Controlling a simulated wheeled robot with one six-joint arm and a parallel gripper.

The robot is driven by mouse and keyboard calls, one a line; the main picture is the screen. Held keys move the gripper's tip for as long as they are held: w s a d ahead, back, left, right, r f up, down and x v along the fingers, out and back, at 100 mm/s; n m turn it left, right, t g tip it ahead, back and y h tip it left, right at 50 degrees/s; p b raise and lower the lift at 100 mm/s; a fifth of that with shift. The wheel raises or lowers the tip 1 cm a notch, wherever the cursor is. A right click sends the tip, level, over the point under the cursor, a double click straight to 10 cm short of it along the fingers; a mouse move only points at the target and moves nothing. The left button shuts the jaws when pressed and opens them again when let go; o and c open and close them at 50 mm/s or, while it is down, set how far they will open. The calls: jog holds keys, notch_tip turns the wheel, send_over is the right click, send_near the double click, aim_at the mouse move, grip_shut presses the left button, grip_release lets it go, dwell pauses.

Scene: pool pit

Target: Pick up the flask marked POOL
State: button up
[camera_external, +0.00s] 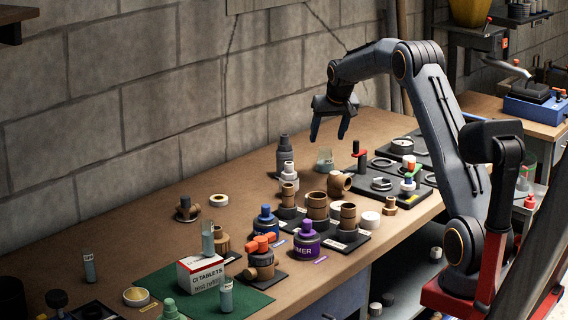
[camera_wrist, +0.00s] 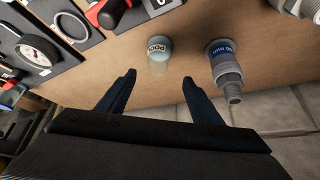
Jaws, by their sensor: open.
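The flask marked POOL (camera_wrist: 158,55) is a small pale, clear-sided vessel with a label of dark letters, seen from above in the wrist view. In the external view a pale flask (camera_external: 324,160), its label too small to read, stands near the back of the bench, below my gripper (camera_external: 328,134). In the wrist view my gripper (camera_wrist: 159,79) is open and empty. Its two dark fingertips lie either side of the flask's line, with the flask just beyond them in the picture. The fingers are apart from the flask and above it.
A grey pipe fitting (camera_wrist: 224,65) with a blue label stands close to the flask; it also shows in the external view (camera_external: 284,158). A black board (camera_external: 375,184) with tools lies to the right. Small labelled vials (camera_external: 89,267) and a tablets box (camera_external: 201,274) stand at the front left.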

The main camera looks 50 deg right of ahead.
aim_at(325, 149)
jog(key=shift+s+p+x, duration=0.2)
jog(key=shift+p+x, duration=0.7)
jog(key=shift+x, duration=2.95)
jog(key=shift+c, duration=0.5)
jog(key=c, duration=1.1)
